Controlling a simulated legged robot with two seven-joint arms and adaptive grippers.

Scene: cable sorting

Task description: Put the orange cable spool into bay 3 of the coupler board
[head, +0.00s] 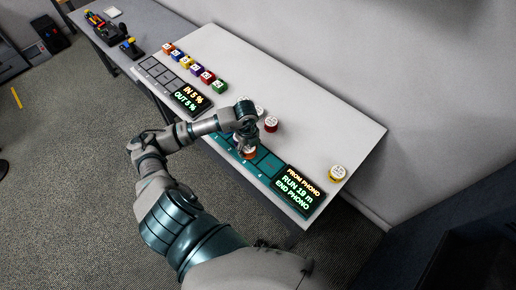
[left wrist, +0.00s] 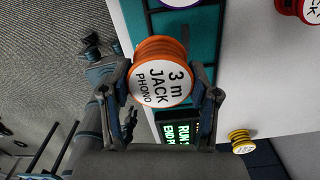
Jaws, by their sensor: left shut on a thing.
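The orange cable spool (head: 249,154) has a white face reading "3 m JACK PHONO" in the left wrist view (left wrist: 160,72). My left gripper (left wrist: 163,98) is shut on it, one finger on each side. In the head view my left gripper (head: 246,138) is over the teal coupler board (head: 270,166), with the spool low at the board. I cannot tell whether the spool touches the board, and the gripper partly hides the bay under it. The bay to the right of the spool is empty. My right gripper is not in view.
A red spool (head: 271,124) and pale-topped spools stand behind the gripper. A yellow spool (head: 338,173) is right of the lit display (head: 298,190). Several coloured blocks (head: 194,69) line a grey board (head: 160,72) at left. The table's back right is clear.

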